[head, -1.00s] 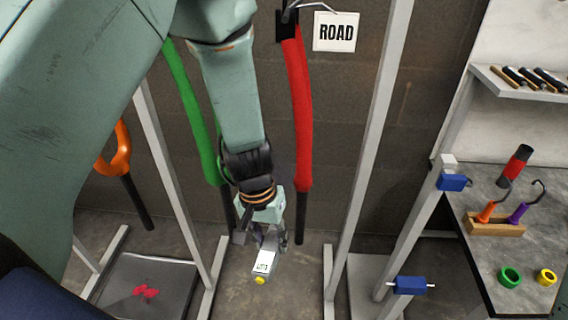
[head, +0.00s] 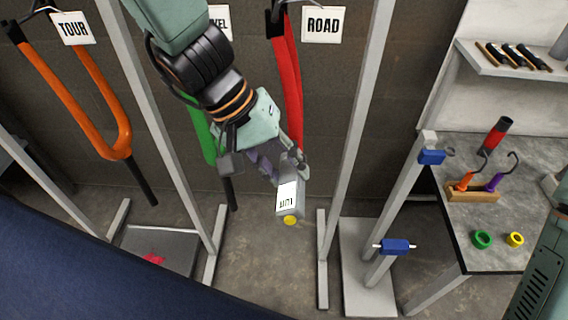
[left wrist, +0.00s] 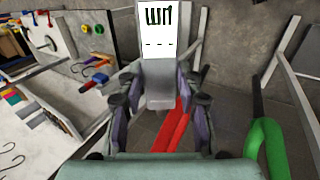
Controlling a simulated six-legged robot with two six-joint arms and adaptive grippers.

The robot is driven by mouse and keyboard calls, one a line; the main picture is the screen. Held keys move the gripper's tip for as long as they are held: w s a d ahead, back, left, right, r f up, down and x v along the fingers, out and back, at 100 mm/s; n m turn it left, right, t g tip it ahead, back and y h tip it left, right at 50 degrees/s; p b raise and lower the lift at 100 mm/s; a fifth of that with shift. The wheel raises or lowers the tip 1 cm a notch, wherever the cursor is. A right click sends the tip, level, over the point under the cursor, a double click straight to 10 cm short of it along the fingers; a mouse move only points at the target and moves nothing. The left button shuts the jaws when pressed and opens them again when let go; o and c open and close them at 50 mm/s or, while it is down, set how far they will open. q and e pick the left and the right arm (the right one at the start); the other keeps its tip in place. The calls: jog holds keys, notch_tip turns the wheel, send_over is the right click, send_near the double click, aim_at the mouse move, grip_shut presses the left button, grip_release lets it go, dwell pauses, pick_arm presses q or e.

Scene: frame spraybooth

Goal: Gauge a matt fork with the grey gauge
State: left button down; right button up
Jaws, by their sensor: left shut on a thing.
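The grey gauge (head: 290,204) has a white display with dark marks and a yellow tip. It is gripped in my left gripper (head: 276,172), which is shut on it. In the left wrist view the gauge's display (left wrist: 158,30) shows dark letters above a row of dashes. A red fork (head: 287,85) hangs under the ROAD sign, behind the gripper, and also shows in the left wrist view (left wrist: 172,128). A green fork (head: 201,128) is partly hidden by my arm. An orange fork (head: 60,92) hangs at the left under the TOUR sign. My right gripper is not seen.
Grey upright posts (head: 352,130) stand between the hanging forks. Floor below the gauge is clear.

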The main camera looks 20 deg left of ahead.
pick_arm(q)
jog(key=shift+f, duration=0.1)
jog(key=shift+w+a+p, duration=0.15)
jog(key=shift+w+p, duration=0.1)
jog(key=shift+w, duration=0.25)
jog(key=shift+w+a+p, duration=0.15)
jog(key=shift+w+p, duration=0.1)
jog(key=shift+w, duration=0.25)
jog(key=shift+w+a+p, duration=0.25)
jog(key=shift+w+p, duration=0.15)
jog(key=shift+w, duration=0.35)
jog(key=shift+w+a+p, duration=0.25)
jog(key=shift+w+p, duration=0.1)
jog(key=shift+w, duration=0.4)
jog(key=shift+w+a+p, duration=0.25)
jog(key=shift+w+p, duration=0.3)
jog(key=shift+w, duration=0.45)
dwell(0.3)
jog(key=shift+s, duration=0.1)
dwell(0.5)
